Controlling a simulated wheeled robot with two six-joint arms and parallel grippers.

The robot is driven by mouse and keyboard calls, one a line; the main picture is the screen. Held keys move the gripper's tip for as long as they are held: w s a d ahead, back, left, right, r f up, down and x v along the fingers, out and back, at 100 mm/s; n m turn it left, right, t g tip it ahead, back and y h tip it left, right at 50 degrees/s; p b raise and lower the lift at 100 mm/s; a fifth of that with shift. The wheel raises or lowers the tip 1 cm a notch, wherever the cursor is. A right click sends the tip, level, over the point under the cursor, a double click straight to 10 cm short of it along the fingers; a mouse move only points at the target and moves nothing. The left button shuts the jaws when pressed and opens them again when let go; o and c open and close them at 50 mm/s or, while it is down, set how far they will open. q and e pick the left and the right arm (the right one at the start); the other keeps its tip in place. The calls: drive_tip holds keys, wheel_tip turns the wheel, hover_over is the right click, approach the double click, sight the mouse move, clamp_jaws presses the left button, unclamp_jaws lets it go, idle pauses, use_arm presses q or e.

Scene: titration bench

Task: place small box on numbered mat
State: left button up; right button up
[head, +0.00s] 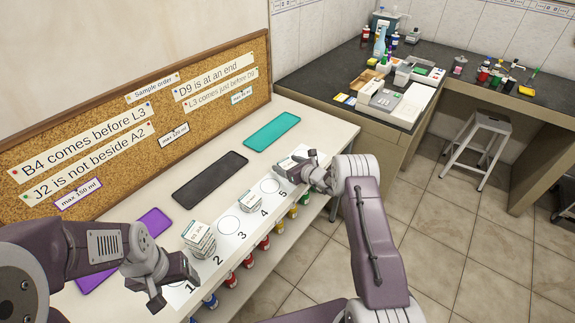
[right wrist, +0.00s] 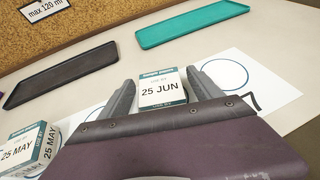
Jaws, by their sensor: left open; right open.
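The numbered mat (head: 237,243) is a long white strip with circles along the bench's front. In the right wrist view a box marked 25 JUN (right wrist: 160,91) stands between the two fingers of my open right gripper (right wrist: 163,100); contact cannot be told. A box marked 25 MAY (right wrist: 28,147) is at the lower left there. My right gripper (head: 312,172) is at the mat's far end. My left gripper (head: 158,297) is open and empty near number 1.
Purple (head: 153,222), black (head: 210,178) and teal (head: 272,131) trays lie behind the mat. A corkboard (head: 130,130) with notes leans at the back. Colored bottles (head: 264,243) stand on the shelf below. An empty circle (right wrist: 225,75) lies right of the 25 JUN box.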

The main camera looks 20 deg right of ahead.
drive_tip(key=shift+r, duration=0.3)
drive_tip(key=v, duration=1.2)
drive_tip(key=s+a+n+g, duration=0.1)
drive_tip(key=a, duration=0.1)
drive_tip(key=s+a+r+n+g+y, duration=0.1)
drive_tip(key=a+n, duration=0.1)
drive_tip(key=s+a+n+g+y, duration=0.1)
drive_tip(key=s+a, duration=0.1)
drive_tip(key=a, duration=0.1)
drive_tip(key=shift+r+n, duration=0.2)
drive_tip(key=shift+n, duration=0.1)
drive_tip(key=s+a+r+n+g, duration=0.1)
drive_tip(key=s+a+n+g, duration=0.6)
drive_tip(key=s+n, duration=0.5)
drive_tip(key=s+d+r+n+h, duration=0.1)
drive_tip(key=s+d+n+h, duration=0.2)
drive_tip(key=s+n, duration=0.4)
drive_tip(key=s+d+r+n+g+h, duration=0.1)
drive_tip(key=s+d+n+h, duration=0.3)
drive_tip(key=s+n, duration=0.3)
drive_tip(key=shift+s+d+r+n+p, duration=0.2)
drive_tip(key=shift+d+n+p, duration=0.1)
drive_tip(key=shift+p, duration=0.15)
